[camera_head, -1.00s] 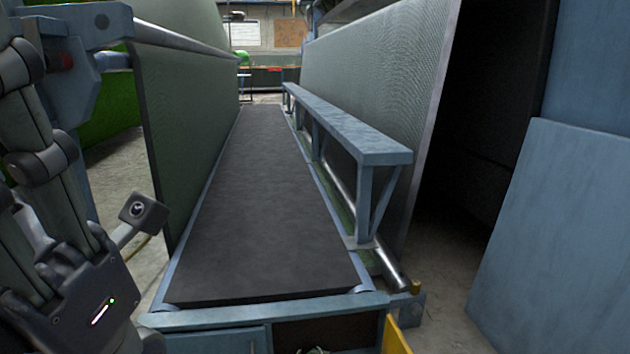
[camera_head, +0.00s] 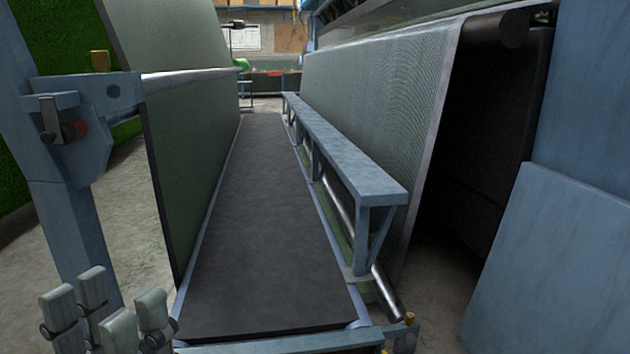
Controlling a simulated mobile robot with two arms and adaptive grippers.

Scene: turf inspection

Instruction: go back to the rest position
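My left gripper (camera_head: 106,312) is at the bottom left corner of the head view. Several grey-green finger parts with dark joints point upward there; the rest of the hand is cut off by the lower edge. I see no object held between the parts, but I cannot tell whether the fingers are open or shut. The gripper is just left of the near end of the dark walkway (camera_head: 265,240). My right gripper and arm are out of view.
A blue post and bracket (camera_head: 65,190) stand close at the left, beside a hanging turf sheet (camera_head: 185,130). A blue rail (camera_head: 345,150) runs along the walkway's right side. A blue panel (camera_head: 550,265) stands at the right. The walkway is clear.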

